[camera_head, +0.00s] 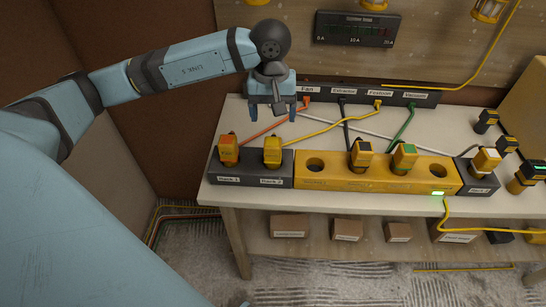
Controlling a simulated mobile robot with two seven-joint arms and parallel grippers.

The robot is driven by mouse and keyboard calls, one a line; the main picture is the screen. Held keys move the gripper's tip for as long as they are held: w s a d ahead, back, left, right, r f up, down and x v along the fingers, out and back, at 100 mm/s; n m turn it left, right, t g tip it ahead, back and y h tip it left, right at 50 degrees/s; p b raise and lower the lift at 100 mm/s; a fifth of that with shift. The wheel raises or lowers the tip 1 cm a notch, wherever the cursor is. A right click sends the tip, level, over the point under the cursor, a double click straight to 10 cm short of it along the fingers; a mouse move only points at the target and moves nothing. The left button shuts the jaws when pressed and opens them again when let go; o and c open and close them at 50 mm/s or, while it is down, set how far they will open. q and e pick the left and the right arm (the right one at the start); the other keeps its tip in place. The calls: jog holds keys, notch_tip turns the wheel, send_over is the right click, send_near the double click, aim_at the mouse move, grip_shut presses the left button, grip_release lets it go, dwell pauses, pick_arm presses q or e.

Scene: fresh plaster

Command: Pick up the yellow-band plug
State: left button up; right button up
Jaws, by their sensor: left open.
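The yellow-band plug (272,151) stands upright in the right-hand position of the dark parking block (229,180) at the left of the bench. A yellow cable runs from it to the label strip behind. My left gripper (273,112) points down, open and empty, above and behind the plug, apart from it. The orange-band plug (228,150) stands just to the left in the same block. My right gripper is not in view.
The yellow socket strip (335,183) holds a black-band plug (361,154) and a green-band plug (404,157), with empty sockets at both ends. A white-band plug (487,159) stands in the right block. Several loose adapters lie at far right. Cables cross the bench (325,133).

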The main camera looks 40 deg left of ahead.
aim_at(273, 142)
pick_arm(q)
jog(key=shift+w+a+f+y, duration=0.1)
jog(key=shift+a+y, duration=0.2)
jog(key=shift+a, duration=0.2)
notch_tip(273, 142, down, 7)
jog(key=shift+f+p, duration=0.1)
jog(key=shift+p, duration=0.25)
jog(key=f, duration=0.3)
jog(key=f+p, duration=0.1)
jog(key=f, duration=0.1)
jog(key=shift+d+f, duration=0.2)
jog(key=shift+d, duration=0.2)
jog(key=shift+f, duration=0.3)
jog(key=shift+c, duration=0.4)
jog(key=c, duration=1)
